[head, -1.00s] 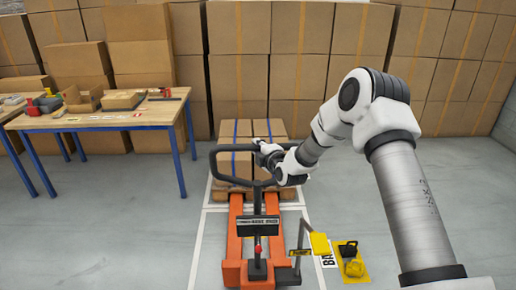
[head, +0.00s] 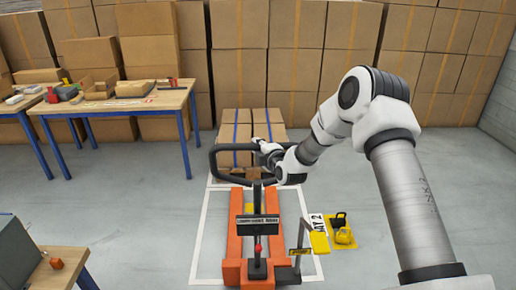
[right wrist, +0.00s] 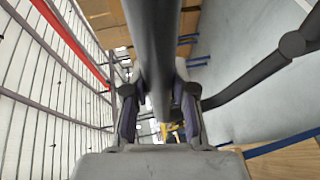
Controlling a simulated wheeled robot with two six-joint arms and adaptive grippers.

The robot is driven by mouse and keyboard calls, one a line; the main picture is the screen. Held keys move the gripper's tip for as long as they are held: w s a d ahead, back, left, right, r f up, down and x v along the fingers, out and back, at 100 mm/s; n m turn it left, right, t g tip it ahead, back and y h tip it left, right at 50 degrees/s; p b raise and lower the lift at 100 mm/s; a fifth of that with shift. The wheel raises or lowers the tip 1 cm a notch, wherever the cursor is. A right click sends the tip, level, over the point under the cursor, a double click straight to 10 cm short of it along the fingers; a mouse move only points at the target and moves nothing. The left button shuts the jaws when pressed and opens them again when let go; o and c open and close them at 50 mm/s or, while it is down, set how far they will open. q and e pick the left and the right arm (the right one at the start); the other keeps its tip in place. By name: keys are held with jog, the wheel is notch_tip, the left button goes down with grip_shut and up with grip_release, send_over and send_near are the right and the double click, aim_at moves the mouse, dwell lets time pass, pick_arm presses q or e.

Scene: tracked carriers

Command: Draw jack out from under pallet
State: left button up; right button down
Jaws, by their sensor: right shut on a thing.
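The orange pallet jack (head: 234,240) stands in front of me, its black handle loop (head: 214,162) upright on a dark column. My right gripper (head: 264,153) is shut on the right side of the loop. In the right wrist view, the dark handle bar (right wrist: 155,45) runs between the fingers of my right gripper (right wrist: 158,105). The wooden pallet (head: 220,181) carries brown cartons (head: 235,134) with blue straps, behind the jack. Long stretches of both forks show in front of the pallet. The handle hides part of it, so I cannot tell whether the fork tips are clear. My left gripper is out of view.
A padlock-like yellow and black item on a yellow floor plate (head: 343,243) lies right of the jack. A workbench (head: 150,101) stands back left, and another table corner (head: 68,266) is near left. Stacked cartons (head: 300,50) line the back. Open floor lies left of the jack.

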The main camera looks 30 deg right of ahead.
jog(key=shift+w+d, duration=0.25)
jog(key=shift+w, duration=0.1)
jog(key=c, duration=0.9)
grip_release()
jog(key=shift+s+a, duration=0.15)
jog(key=shift+s, duration=0.05)
jog(key=v, duration=1.2)
jog(key=shift+r, duration=0.1)
jog(key=shift+a, duration=0.1)
